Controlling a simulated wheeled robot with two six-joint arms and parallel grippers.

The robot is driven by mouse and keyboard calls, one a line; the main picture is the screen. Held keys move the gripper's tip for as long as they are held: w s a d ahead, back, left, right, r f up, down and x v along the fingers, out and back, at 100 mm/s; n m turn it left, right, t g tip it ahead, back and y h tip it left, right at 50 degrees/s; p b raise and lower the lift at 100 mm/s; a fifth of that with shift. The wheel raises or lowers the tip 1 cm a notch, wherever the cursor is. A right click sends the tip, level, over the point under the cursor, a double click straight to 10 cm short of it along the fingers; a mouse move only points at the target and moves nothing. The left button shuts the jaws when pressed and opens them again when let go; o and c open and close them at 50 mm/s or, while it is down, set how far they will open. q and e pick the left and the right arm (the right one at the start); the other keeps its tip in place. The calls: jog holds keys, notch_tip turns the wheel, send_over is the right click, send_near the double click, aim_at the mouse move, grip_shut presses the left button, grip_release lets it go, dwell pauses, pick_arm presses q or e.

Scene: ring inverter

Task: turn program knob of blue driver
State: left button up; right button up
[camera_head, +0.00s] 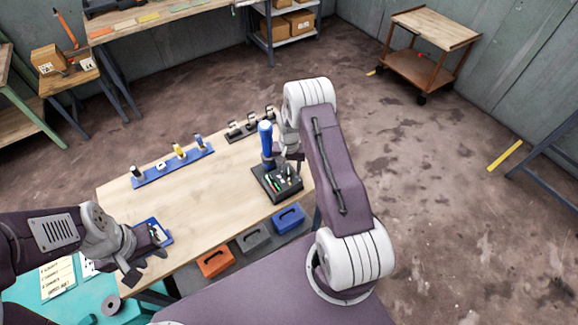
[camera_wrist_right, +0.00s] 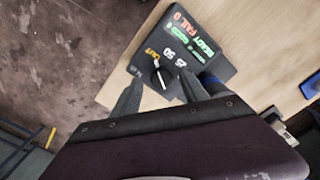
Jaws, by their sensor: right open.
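The blue driver (camera_head: 266,139) stands upright at the back of a dark control box (camera_head: 264,185) near the table's right edge. In the right wrist view the box's dark panel (camera_wrist_right: 188,40) shows lit READY and FAIL words and a small round knob (camera_wrist_right: 157,68) with a light pointer, ringed by markings. My right gripper (camera_wrist_right: 158,97) is open, its two fingers on either side of the knob in the picture; contact cannot be told. A blue part (camera_wrist_right: 212,84) shows beside the right finger. My left gripper (camera_head: 148,258) is open and empty over the table's front left.
A blue rack (camera_head: 172,168) with several upright tools stands at the table's back left. Dark holders (camera_head: 242,131) stand at the back right. Orange (camera_head: 215,262), grey (camera_head: 253,240) and blue (camera_head: 288,219) bins sit along the front. The middle of the wooden table (camera_head: 205,205) is clear.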

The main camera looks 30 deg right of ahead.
jog(key=shift+f, duration=0.15)
jog(key=shift+w+f, duration=0.1)
jog(key=shift+w, duration=0.05)
grip_shut()
jog(key=m+b, duration=0.2)
jog(key=m, duration=0.1)
jog(key=shift+f, duration=0.1)
jog(key=shift+m+b, duration=1)
jog(key=shift+m, duration=1.4)
jog(key=shift+r, duration=0.2)
